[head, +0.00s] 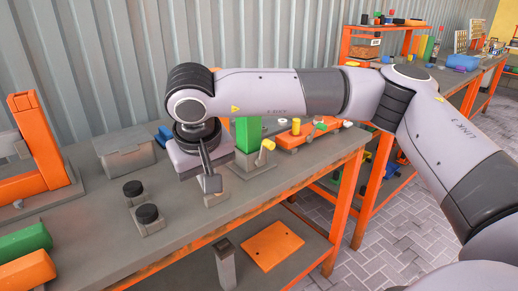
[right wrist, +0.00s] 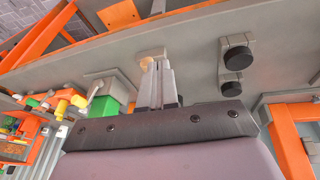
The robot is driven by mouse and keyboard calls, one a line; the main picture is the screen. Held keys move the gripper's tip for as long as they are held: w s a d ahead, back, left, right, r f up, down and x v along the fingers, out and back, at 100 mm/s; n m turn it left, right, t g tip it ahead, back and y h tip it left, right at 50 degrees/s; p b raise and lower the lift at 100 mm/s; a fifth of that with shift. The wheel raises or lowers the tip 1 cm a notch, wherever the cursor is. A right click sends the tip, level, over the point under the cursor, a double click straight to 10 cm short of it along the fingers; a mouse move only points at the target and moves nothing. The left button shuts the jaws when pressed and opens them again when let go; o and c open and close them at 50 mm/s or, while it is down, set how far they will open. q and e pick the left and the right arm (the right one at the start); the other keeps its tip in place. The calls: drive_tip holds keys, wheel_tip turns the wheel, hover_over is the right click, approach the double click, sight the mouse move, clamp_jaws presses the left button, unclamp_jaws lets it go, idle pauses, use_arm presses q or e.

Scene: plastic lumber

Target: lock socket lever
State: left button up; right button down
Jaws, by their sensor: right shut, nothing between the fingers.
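A green post (head: 248,133) stands in a grey socket base (head: 252,166) near the back middle of the bench. A short lever with a yellow end (head: 267,145) sticks out beside it. In the right wrist view the green post (right wrist: 105,107) shows left of the fingers, with a grey lever-like part (right wrist: 92,92) at the socket. My right gripper (head: 212,186) points down, left of the socket and apart from it. My left gripper is out of view.
Two black round knobs (head: 147,214) on grey bases stand left of my gripper. A grey box (head: 124,151) and an orange frame (head: 38,142) stand farther left. Colourful fittings (head: 302,132) lie right of the socket. The bench front (head: 180,240) is partly clear.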

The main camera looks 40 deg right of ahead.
drive_tip(key=w+d+r+t+h, duration=0.2)
drive_tip(key=w+d+r+h, duration=0.15)
drive_tip(key=d+r, duration=0.4)
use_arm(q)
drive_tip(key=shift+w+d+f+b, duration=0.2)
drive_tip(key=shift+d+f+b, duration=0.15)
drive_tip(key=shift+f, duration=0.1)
use_arm(e)
drive_tip(key=w+d+f, duration=0.3)
drive_tip(key=d+f, duration=0.6)
drive_tip(key=shift+w+d, duration=0.2)
